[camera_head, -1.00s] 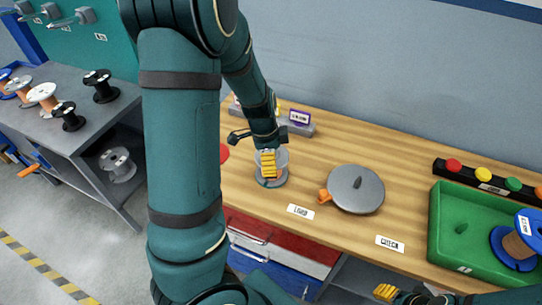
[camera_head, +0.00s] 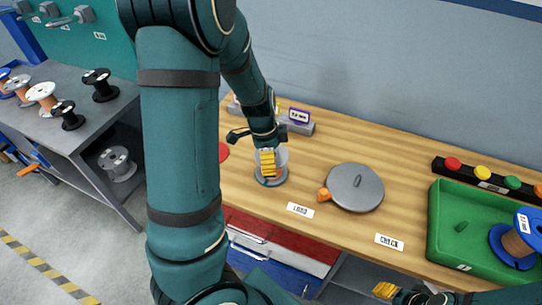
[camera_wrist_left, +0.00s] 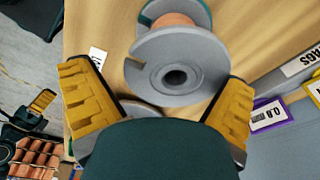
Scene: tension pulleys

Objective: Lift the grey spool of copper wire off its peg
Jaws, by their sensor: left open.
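The grey spool of copper wire (camera_head: 272,180) is on the wooden bench, partly hidden by my left gripper (camera_head: 268,162). In the left wrist view the spool (camera_wrist_left: 185,48) shows a grey flange with a dark centre hole and copper winding beyond it. My left gripper (camera_wrist_left: 155,88) is open there, with its yellow fingers spread on either side of the flange's near edge and not closed on it. The peg cannot be made out. My right gripper (camera_head: 385,290) is at the bottom edge of the head view, mostly cut off, so its opening is unclear.
A grey round plate (camera_head: 355,188) with an orange knob lies right of the spool. A green tray (camera_head: 448,262) with a blue spool (camera_head: 512,245) is farther right. The LOAD label (camera_head: 300,210) lies in front. A grey block with a purple-framed tag (camera_head: 299,115) stands behind.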

